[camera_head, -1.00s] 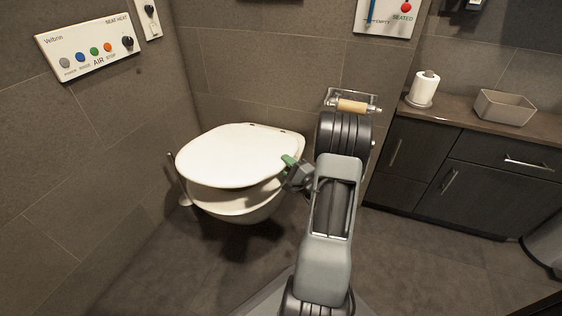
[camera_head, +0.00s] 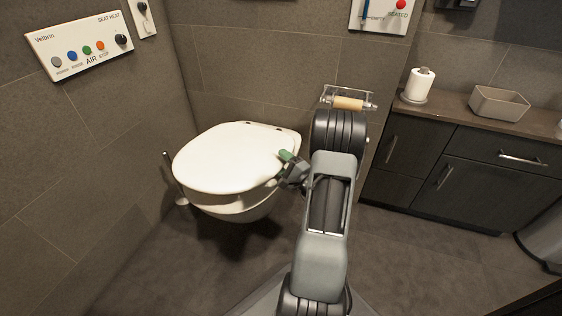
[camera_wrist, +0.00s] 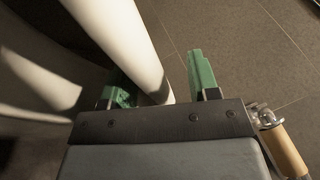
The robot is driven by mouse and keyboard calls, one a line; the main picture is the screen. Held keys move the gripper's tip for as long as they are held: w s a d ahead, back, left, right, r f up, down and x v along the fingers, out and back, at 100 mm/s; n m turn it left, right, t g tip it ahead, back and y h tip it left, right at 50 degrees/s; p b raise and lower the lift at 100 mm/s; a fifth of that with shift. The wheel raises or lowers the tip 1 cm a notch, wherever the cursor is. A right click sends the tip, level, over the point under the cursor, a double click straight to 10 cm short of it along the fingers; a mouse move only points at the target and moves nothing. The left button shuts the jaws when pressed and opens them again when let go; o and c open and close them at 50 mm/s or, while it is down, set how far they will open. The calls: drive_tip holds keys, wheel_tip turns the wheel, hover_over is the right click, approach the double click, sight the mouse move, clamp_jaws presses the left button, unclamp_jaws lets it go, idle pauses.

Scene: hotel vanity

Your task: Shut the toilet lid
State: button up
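The white toilet lid (camera_head: 228,158) is tilted down low over the toilet bowl (camera_head: 240,207), with a narrow dark gap under its front edge. My gripper (camera_head: 287,163) is at the lid's right edge, with a green fingertip overlapping the rim. In the wrist view, my gripper (camera_wrist: 160,85) has its two green fingers spread apart. The white lid edge (camera_wrist: 125,40) runs between them and partly hides the left finger. I cannot tell whether either finger touches the lid.
A paper holder (camera_head: 348,103) is on the back wall behind my arm. A dark vanity cabinet (camera_head: 455,170) stands at the right. A toilet brush (camera_head: 173,180) stands left of the bowl, near the left wall. The floor in front of the toilet is clear.

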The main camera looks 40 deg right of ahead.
drive_tip(key=shift+s+r, duration=0.1)
drive_tip(key=p+v, duration=0.3)
drive_tip(key=v, duration=1)
drive_tip(key=shift+s+f, duration=0.25)
drive_tip(key=shift+s, duration=0.05)
drive_tip(key=w+a+r+n+g+y+p, duration=0.1)
drive_tip(key=a+r+n+g+y+p, duration=0.5)
drive_tip(key=a+r+g+p, duration=0.6)
drive_tip(key=w+a+r+n+g+y+p, duration=0.1)
drive_tip(key=a+r+n+g+y+p, duration=0.4)
drive_tip(key=a+r+n+p, duration=0.85)
drive_tip(key=s+a+r+h+p, duration=0.1)
drive_tip(key=s+r+h+p, duration=0.2)
drive_tip(key=r+h+p, duration=1)
wheel_tip(320, 180, up, 16)
drive_tip(key=shift+f+n+p, duration=0.15)
drive_tip(key=shift+n+p, duration=0.3)
drive_tip(key=shift+p, duration=0.1)
drive_tip(key=shift+a, duration=0.1)
